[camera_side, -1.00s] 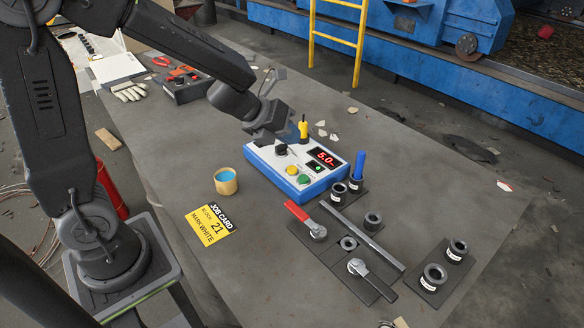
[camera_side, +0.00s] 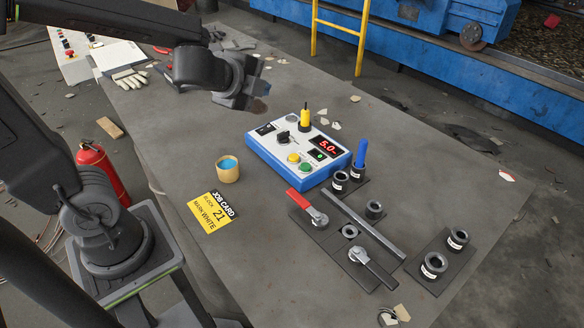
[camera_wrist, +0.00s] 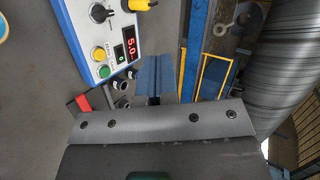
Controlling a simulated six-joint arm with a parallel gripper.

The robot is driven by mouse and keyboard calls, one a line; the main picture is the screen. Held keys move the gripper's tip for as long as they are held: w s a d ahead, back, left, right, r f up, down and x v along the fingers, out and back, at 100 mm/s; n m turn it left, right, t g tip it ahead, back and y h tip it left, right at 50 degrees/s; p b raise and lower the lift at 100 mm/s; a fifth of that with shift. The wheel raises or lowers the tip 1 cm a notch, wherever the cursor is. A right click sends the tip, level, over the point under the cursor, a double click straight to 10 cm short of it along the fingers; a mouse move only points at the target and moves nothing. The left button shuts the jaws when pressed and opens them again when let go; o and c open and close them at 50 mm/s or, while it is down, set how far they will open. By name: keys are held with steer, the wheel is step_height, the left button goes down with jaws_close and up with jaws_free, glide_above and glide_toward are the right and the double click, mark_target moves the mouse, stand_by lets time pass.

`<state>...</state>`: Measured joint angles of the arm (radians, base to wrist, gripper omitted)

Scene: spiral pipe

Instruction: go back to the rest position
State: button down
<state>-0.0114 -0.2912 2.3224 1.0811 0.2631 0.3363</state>
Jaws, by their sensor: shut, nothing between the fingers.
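My gripper (camera_side: 258,92) is in the side view, raised above the table (camera_side: 160,150) to the upper left of the blue and white control box (camera_side: 292,152). It is shut with nothing in it and is clear of the box. The box's black knob (camera_side: 283,136), yellow button (camera_side: 293,158) and green button (camera_side: 305,167) show, and its display reads 5.0 in red. A yellow-handled tool (camera_side: 304,118) stands upright at the back of the box. In the wrist view the box (camera_wrist: 100,45) is at the upper left.
Red-handled (camera_side: 308,207) and black-handled (camera_side: 371,268) valves, a blue peg (camera_side: 360,155) and several dark ring fittings are on the right. Gloves (camera_side: 131,79) lie at the back left.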

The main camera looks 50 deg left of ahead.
steer(key=s+d+n+g+h, duration=0.1)
steer(key=s+d+n+g, duration=0.1)
steer(key=s+n, duration=0.5)
steer(key=s+d+n+g+h, duration=0.2)
steer(key=s+d+n+g, duration=0.1)
steer(key=s+d+n, duration=0.2)
steer(key=s+n, duration=0.2)
steer(key=s, duration=0.1)
steer(key=shift+r+n, duration=0.25)
steer(key=shift+n, duration=0.05)
